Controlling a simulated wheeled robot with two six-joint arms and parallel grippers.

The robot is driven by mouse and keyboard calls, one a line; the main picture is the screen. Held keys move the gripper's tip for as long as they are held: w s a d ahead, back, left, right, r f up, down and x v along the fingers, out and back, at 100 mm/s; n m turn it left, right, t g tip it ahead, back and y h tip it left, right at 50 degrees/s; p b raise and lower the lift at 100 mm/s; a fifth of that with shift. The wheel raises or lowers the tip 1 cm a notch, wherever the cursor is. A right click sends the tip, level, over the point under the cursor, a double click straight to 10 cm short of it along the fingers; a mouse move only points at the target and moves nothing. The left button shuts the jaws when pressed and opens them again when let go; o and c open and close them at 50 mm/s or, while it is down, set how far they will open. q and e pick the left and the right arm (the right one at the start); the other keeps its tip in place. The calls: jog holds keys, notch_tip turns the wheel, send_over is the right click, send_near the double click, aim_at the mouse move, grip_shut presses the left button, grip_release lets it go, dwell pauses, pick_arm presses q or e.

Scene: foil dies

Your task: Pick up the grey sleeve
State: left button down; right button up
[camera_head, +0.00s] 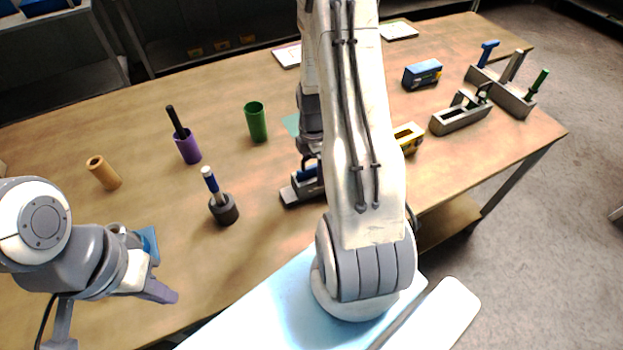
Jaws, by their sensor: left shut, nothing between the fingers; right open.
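A short dark grey sleeve (224,213) stands upright on the wooden table, left of the middle. A rod with a blue and white handle (211,181) stands in it and leans left. My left gripper (161,292) is shut and empty at the front left, in front of and left of the grey sleeve, apart from it. My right arm crosses the middle of the view. My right gripper (310,150) is open over the table, right of the sleeve; the arm hides much of it.
A tan sleeve (104,173), a purple sleeve (188,149) holding a black rod, and a green sleeve (256,123) stand around behind. A grey block tool (292,194) is partly hidden by my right arm. Blue and yellow boxes and grey holders are right.

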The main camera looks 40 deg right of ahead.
jog(key=shift+f, duration=1)
grip_shut()
jog(key=shift+w, duration=0.1)
jog(key=shift+r, duration=0.25)
